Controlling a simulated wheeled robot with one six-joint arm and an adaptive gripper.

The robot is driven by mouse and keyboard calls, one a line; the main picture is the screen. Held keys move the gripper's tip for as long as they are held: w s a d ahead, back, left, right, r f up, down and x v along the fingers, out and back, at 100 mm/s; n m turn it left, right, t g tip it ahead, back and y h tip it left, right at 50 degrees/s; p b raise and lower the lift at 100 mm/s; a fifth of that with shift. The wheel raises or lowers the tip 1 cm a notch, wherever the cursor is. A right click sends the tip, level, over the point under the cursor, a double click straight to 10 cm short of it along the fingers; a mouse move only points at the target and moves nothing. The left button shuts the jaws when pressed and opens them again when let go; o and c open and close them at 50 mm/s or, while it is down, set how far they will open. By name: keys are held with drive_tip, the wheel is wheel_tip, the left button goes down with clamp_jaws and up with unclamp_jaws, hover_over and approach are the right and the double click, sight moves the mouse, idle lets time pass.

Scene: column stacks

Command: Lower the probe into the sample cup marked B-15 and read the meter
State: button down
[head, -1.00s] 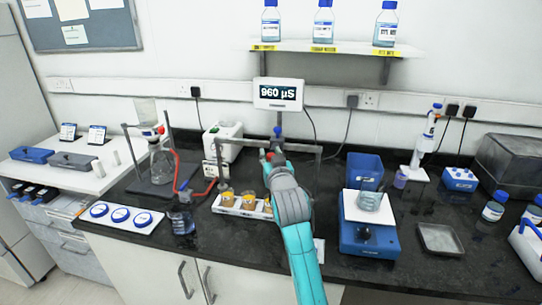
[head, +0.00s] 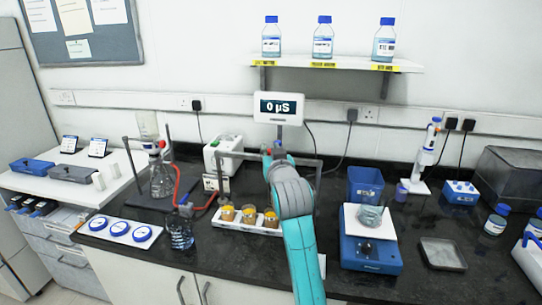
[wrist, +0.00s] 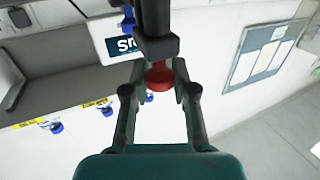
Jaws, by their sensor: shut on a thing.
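The meter (head: 281,108) stands on the wall behind the bench and reads 0 µS. A white rack (head: 275,232) on the bench holds three sample cups (head: 249,214) with amber contents. Their markings are too small to read, so I cannot tell which is B-15. My gripper (head: 272,160) is above and behind the rack, at a grey frame with a horizontal bar (head: 235,155), largely hidden by my arm. In the wrist view my gripper (wrist: 160,84) is shut on a red knob (wrist: 159,78). The probe tip is hidden in both views.
A red-tubed glass flask stand (head: 162,180) and a dark beaker (head: 181,233) stand left of the rack. A shelf (head: 338,64) with three bottles is above.

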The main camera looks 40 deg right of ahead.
drive_tip(key=shift+r, duration=0.3)
drive_tip(key=c, duration=0.9)
unclamp_jaws()
drive_tip(key=shift+d, duration=0.1)
drive_tip(key=shift+c, duration=0.2)
drive_tip(key=shift+f, duration=0.1)
drive_tip(key=shift+s+a+f, duration=0.1)
drive_tip(key=shift+s+a, duration=0.2)
drive_tip(key=shift+s, duration=0.2)
drive_tip(key=v, duration=1.1)
